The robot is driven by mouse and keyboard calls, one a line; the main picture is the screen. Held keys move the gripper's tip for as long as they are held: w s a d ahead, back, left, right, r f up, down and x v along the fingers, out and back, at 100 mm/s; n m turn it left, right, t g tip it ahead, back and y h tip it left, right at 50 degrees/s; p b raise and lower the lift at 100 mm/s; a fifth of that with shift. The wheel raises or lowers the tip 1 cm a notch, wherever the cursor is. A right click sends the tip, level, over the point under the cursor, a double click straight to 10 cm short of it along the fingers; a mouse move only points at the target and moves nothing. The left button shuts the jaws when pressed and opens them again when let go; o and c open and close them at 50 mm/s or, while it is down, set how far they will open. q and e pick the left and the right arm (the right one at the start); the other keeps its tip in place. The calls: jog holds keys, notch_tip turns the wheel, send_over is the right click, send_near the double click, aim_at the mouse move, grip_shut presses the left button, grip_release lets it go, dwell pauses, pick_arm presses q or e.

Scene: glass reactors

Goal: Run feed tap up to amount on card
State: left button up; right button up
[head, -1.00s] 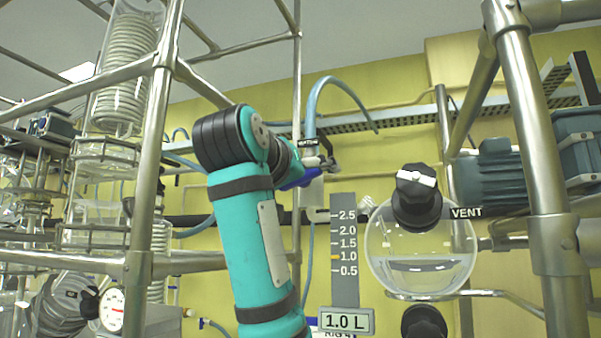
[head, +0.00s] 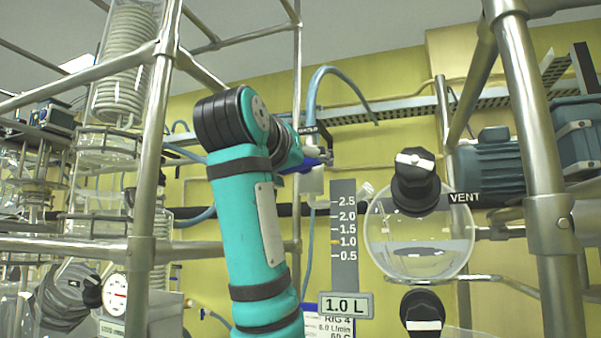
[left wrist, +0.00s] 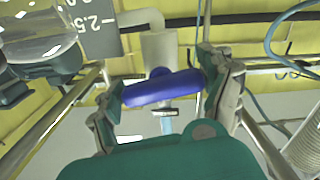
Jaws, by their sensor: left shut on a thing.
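The feed tap's blue handle (head: 302,166) sits at the back, below the blue hose; in the left wrist view the handle (left wrist: 162,88) lies across between my fingers. My left gripper (head: 318,157) is shut on it, and its fingers (left wrist: 165,90) flank the handle's ends. The grey scale (head: 342,270) has an orange mark at 1.0. The card (head: 345,305) reads 1.0 L. My right gripper is not in view.
A black vent knob (head: 416,180) is on top of the vessel and another black knob (head: 422,312) is below it. Steel frame posts (head: 540,180) stand right and left (head: 146,200) of my arm. Coiled glassware (head: 127,60) is at the left.

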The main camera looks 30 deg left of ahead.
pick_arm(q)
jog(key=m, duration=0.2)
jog(key=shift+m+b, duration=0.3)
jog(key=o, duration=1.1)
jog(key=v, duration=1.2)
jog(key=shift+s+a, duration=0.1)
jog(key=shift+s, duration=0.05)
jog(key=shift+w, duration=0.2)
